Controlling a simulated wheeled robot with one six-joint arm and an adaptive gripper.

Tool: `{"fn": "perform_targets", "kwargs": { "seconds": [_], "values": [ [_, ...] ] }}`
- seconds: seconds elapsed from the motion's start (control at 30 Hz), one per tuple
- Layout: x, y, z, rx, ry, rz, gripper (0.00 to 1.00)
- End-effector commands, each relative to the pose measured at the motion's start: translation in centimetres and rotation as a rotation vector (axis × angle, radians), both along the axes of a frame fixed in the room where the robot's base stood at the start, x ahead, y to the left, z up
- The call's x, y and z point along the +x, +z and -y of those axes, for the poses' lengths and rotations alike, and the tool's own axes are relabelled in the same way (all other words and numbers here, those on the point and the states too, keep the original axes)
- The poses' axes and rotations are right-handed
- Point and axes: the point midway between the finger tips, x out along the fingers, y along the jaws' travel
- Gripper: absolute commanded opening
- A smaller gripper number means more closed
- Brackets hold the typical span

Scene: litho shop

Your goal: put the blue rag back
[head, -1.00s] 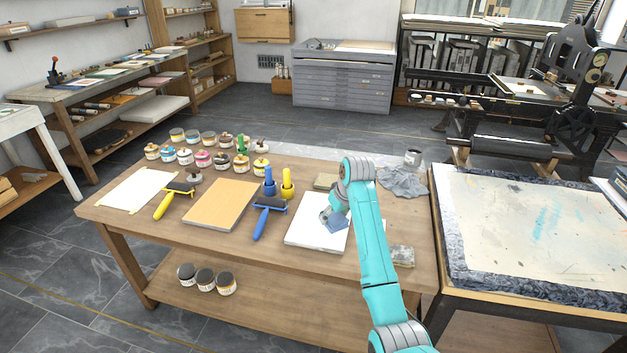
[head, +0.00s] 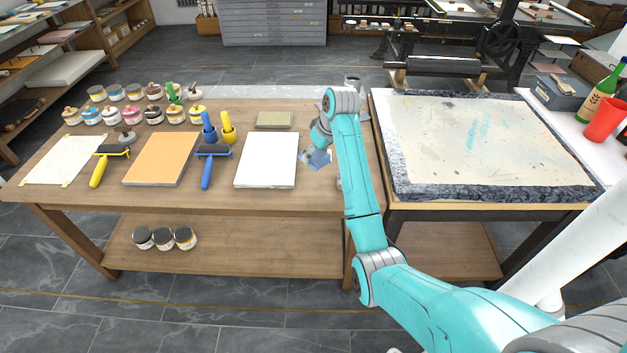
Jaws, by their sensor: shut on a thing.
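My gripper (head: 312,152) is shut on the blue rag (head: 319,160), a small folded blue piece below the fingers. The fingers are small in view and partly hidden by my own arm. The rag is just right of the white slab (head: 267,160), over the bare wood of the worktable (head: 225,196). I cannot tell whether the rag touches the tabletop.
A tan block (head: 275,120) lies behind the white slab. A blue roller (head: 207,168), an orange board (head: 161,158) and several ink jars (head: 135,115) stand to the left. A stone-topped table (head: 485,150) adjoins on the right. My arm hides the worktable's right end.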

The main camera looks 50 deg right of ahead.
Motion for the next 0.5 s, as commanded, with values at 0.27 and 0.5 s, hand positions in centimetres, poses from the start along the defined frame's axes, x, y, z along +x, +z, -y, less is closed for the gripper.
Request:
{"fn": "perform_targets", "kwargs": {
  "seconds": [0.27,0.5],
  "values": [
    [-1.0,-3.9,0.5,0.002,0.003,-0.004,0.35],
    [-0.9,-6.3,0.5,0.001,0.004,-0.001,0.35]
  ]
}}
